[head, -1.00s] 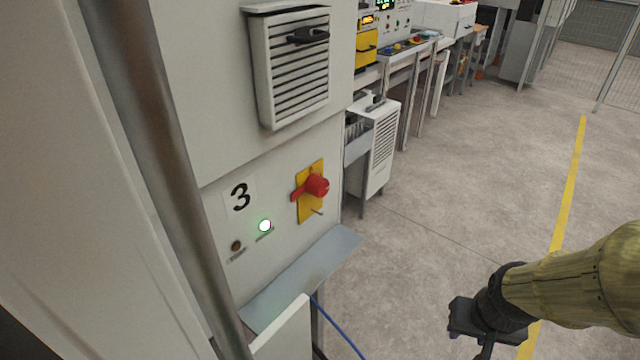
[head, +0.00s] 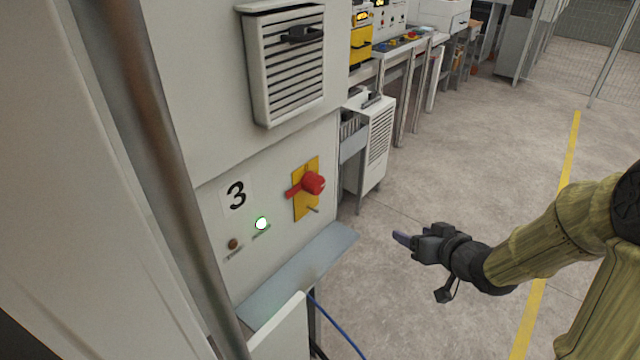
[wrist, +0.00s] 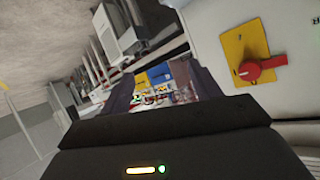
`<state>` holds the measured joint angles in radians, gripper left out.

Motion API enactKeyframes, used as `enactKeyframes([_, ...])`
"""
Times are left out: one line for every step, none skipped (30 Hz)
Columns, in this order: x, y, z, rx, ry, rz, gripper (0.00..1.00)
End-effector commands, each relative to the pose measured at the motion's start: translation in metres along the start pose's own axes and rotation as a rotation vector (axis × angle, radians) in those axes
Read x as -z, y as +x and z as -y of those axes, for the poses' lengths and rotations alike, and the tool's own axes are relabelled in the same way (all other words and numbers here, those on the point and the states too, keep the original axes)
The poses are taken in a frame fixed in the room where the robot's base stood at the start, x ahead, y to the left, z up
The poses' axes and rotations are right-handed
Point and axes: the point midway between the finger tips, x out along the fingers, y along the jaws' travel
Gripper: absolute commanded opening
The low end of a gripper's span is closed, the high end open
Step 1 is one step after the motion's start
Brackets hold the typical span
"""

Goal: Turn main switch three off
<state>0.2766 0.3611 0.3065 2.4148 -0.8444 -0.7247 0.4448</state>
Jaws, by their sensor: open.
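Main switch three is a red rotary handle (head: 312,184) on a yellow plate (head: 300,208), on the grey cabinet front beside the label 3 (head: 236,195). Its handle arm points left in the head view. In the wrist view the red handle (wrist: 252,70) and yellow plate (wrist: 238,45) show at the upper right, turned by the camera's tilt. My gripper (head: 402,238) is out to the right of the switch, apart from it and empty, with its fingers pointing left. In the wrist view its open fingers (wrist: 165,92) frame distant machines.
A metal shelf (head: 300,275) juts out below the switch. A vertical pole (head: 160,150) stands at left. The floor at right is clear.

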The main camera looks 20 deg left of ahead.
Motion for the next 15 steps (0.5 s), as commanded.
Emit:
enactKeyframes([0.007,0.005,0.012,0.085,0.01,-0.049,0.63])
enactKeyframes([0.012,0.007,0.021,0.143,0.016,-0.083,0.63])
enactKeyframes([0.018,0.008,0.033,0.22,0.027,-0.125,0.63])
enactKeyframes([0.023,0.007,0.042,0.278,0.037,-0.154,0.63])
enactKeyframes([0.027,0.006,0.05,0.333,0.046,-0.181,0.63])
enactKeyframes([0.032,0.003,0.059,0.403,0.06,-0.212,0.63])
enactKeyframes([0.035,0.0,0.066,0.449,0.07,-0.233,0.63])
enactKeyframes([0.038,-0.002,0.071,0.491,0.08,-0.251,0.63])
enactKeyframes([0.041,-0.006,0.077,0.537,0.091,-0.27,0.63])
enactKeyframes([0.042,-0.009,0.08,0.564,0.098,-0.282,0.63])
enactKeyframes([0.043,-0.011,0.082,0.585,0.102,-0.29,0.63])
enactKeyframes([0.044,-0.013,0.084,0.604,0.108,-0.298,0.63])
enactKeyframes([0.045,-0.014,0.085,0.613,0.11,-0.301,0.63])
enactKeyframes([0.045,-0.014,0.085,0.618,0.111,-0.303,0.63])
enactKeyframes([0.046,-0.015,0.085,0.62,0.112,-0.305,0.63])
